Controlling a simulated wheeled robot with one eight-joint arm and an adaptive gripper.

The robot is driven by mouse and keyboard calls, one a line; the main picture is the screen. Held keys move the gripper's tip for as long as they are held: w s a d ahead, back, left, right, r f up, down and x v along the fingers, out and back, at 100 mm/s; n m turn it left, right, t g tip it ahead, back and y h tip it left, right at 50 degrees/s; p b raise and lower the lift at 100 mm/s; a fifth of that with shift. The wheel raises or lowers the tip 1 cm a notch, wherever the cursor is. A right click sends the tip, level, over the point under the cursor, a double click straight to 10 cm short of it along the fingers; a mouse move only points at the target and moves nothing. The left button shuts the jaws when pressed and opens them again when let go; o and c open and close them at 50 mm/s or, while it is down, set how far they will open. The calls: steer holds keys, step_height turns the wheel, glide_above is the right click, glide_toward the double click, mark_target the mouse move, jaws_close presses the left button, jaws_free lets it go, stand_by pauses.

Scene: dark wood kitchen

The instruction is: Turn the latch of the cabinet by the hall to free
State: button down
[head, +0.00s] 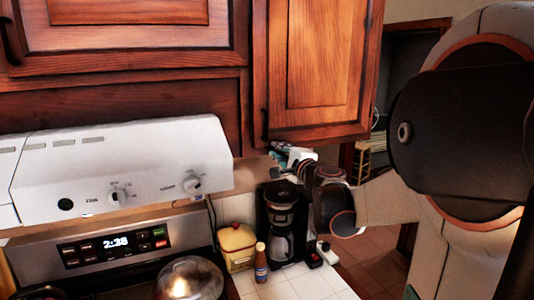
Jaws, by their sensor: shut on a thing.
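The cabinet by the hall (318,55) is the wooden wall cabinet at the upper right, beside a doorway. Its door looks closed, and a dark handle runs down its lower left edge. My gripper (279,158) is just below the cabinet's bottom edge, above the coffee maker, small and partly hidden by its own wrist. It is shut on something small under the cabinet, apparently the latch. The latch itself cannot be made out, so its turn position cannot be told. My arm reaches in from the right and covers much of that side.
A black coffee maker (280,222) stands directly below my gripper. A yellow canister (237,246) and a brown bottle (261,265) stand beside it. The white range hood (120,170) juts out at left, above the stove with a metal pot lid (188,280). A doorway opens at right.

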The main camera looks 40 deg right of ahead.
steer(key=shift+a+f+n+b, duration=0.1)
steer(key=shift+f+n+b, duration=0.4)
steer(key=shift+n, duration=0.7)
steer(key=shift+f, duration=0.1)
steer(key=c, duration=1.6)
jaws_free()
